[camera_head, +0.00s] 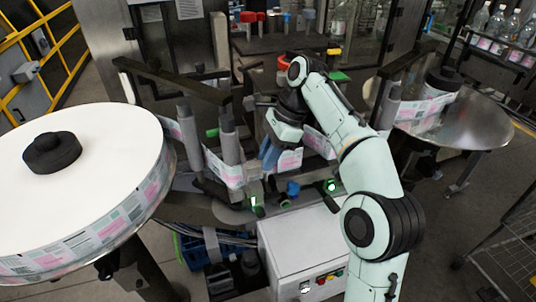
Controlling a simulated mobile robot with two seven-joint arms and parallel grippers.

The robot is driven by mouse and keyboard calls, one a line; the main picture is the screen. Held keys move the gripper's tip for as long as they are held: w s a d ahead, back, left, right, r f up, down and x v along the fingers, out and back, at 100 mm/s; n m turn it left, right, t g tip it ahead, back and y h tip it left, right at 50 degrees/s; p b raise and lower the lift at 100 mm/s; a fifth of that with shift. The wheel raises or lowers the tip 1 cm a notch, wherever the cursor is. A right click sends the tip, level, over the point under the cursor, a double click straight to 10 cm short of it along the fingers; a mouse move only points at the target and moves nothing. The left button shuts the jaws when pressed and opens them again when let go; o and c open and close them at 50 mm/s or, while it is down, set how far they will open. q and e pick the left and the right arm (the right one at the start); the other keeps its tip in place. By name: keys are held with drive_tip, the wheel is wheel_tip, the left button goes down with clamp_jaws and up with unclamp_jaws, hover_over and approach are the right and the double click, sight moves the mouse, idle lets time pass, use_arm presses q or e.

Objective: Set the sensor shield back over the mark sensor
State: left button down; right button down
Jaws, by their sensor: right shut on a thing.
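My right arm reaches in from the bottom right over the labeller, and its gripper (268,155) points down beside the label web. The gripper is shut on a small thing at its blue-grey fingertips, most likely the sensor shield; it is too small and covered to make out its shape. Two small units with green lights stand near the front edge, one left (254,202) and one right (331,186); which is the mark sensor I cannot tell. The gripper is above and behind the left unit, apart from it. My left gripper is not in view.
A large label reel (95,180) with a black hub fills the left, and a second reel (425,112) sits on a steel disc at right. Upright rollers (229,140) guide the web near the gripper. A white control box (305,250) stands below in front.

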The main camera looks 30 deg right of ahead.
sight(267, 173)
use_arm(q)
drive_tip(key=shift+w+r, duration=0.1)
use_arm(e)
drive_tip(key=shift+s, duration=0.1)
